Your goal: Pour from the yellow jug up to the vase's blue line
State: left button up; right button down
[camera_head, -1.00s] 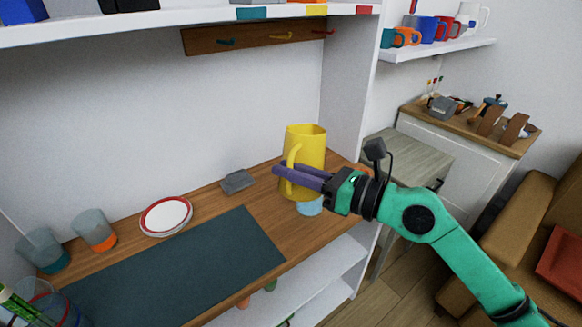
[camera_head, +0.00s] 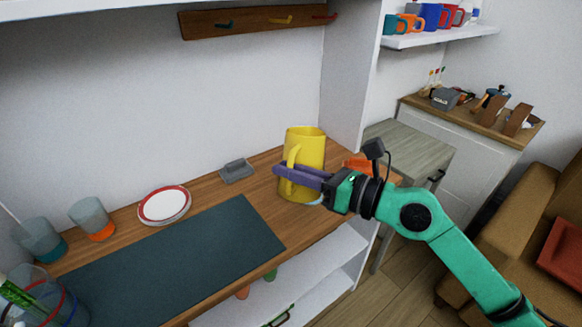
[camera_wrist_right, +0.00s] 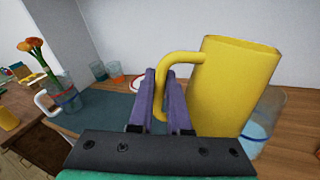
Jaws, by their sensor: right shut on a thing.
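The yellow jug (camera_head: 309,148) is held by its handle in my right gripper (camera_head: 277,177), over the right end of the wooden desk. It looks nearly upright; its contents are hidden. In the right wrist view the gripper (camera_wrist_right: 162,72) is shut on the handle of the jug (camera_wrist_right: 232,88). The vase (camera_head: 45,303) is clear glass with red and blue lines and green stems, at the lower left, partly cut off. The vase also shows at the left of the right wrist view (camera_wrist_right: 66,98), with orange flowers. Its liquid level is unclear. My left gripper is not in view.
A clear vessel with a pale blue base (camera_wrist_right: 262,128) stands behind the jug.

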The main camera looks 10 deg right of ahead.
aim_at(294, 150)
jog(key=shift+f+m+b, duration=0.4)
jog(key=shift+f+b, duration=0.55)
jog(key=shift+f, duration=0.7)
jog(key=shift+w+d+r+m+g+p, duration=0.1)
jog(key=shift+r+m+g+p, duration=0.15)
jog(key=shift+r+m+p, duration=0.95)
jog(key=shift+w+r+n+g+p, duration=0.1)
jog(key=shift+r+g+p, duration=0.3)
jog(key=shift+p, duration=1.65)
jog(key=shift+w+d+r+m+p, duration=0.2)
jog(key=shift+r+m+p, duration=0.55)
jog(key=shift+p, duration=0.75)
jog(key=shift+w+d+r+m+p, duration=0.1)
jog(key=shift+w+r+m+p, duration=0.2)
jog(key=shift+r+p, duration=1)
jog(key=shift+w+d+r+m+g+p, duration=0.2)
jog(key=shift+r+m+p, duration=0.2)
jog(key=shift+p, duration=0.6)
jog(key=shift+w+d+r+m+g+p, duration=0.15)
jog(key=shift+r+m+p, duration=0.25)
jog(key=shift+p, duration=0.55)
jog(key=shift+w+d+r+m+p, duration=0.25)
jog(key=shift+m+p, duration=0.2)
jog(key=shift+p, duration=0.15)
jog(key=shift+w+r+p, duration=0.1)
jog(key=shift+r+p, duration=0.05)
jog(key=shift+p, duration=0.15)
